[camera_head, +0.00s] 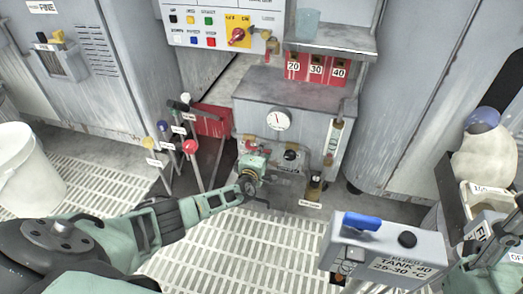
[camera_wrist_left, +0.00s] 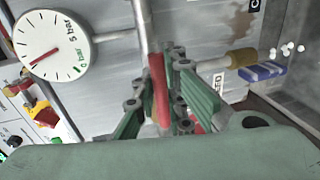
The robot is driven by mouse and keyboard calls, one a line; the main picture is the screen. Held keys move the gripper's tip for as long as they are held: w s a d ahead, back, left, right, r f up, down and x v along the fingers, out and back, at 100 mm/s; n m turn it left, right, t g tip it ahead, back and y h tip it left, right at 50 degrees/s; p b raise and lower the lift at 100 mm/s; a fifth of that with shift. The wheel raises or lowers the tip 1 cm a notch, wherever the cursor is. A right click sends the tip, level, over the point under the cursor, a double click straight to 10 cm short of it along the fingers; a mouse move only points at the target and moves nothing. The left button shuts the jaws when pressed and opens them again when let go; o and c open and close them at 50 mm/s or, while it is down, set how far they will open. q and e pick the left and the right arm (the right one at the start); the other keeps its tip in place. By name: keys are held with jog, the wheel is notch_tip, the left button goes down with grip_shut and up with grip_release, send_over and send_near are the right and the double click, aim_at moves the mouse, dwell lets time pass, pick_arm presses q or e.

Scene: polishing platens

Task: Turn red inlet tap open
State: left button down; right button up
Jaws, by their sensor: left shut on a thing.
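The red inlet tap shows in the left wrist view as a long red handle (camera_wrist_left: 158,88), between the fingers of my left gripper (camera_wrist_left: 165,110). The gripper is shut on this handle. In the head view my left gripper (camera_head: 252,172) is at the front of the grey machine, below the round pressure gauge (camera_head: 278,120). It hides most of the tap there. The gauge also shows in the left wrist view (camera_wrist_left: 50,43), with a red needle. My right arm shows partly at the lower right edge of the head view; whether its gripper is open is unclear.
A black knob (camera_head: 291,154) sits right of the left gripper. A brass valve with a blue handle (camera_wrist_left: 262,71) shows in the wrist view. Levers with coloured knobs (camera_head: 189,146) stand left. A grey tank box (camera_head: 385,250) is at lower right. A white bucket (camera_head: 28,170) stands far left.

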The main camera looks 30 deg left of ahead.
pick_arm(q)
jog(key=c, duration=1.8)
grip_release()
jog(key=shift+s, duration=0.1)
jog(key=v, duration=1.2)
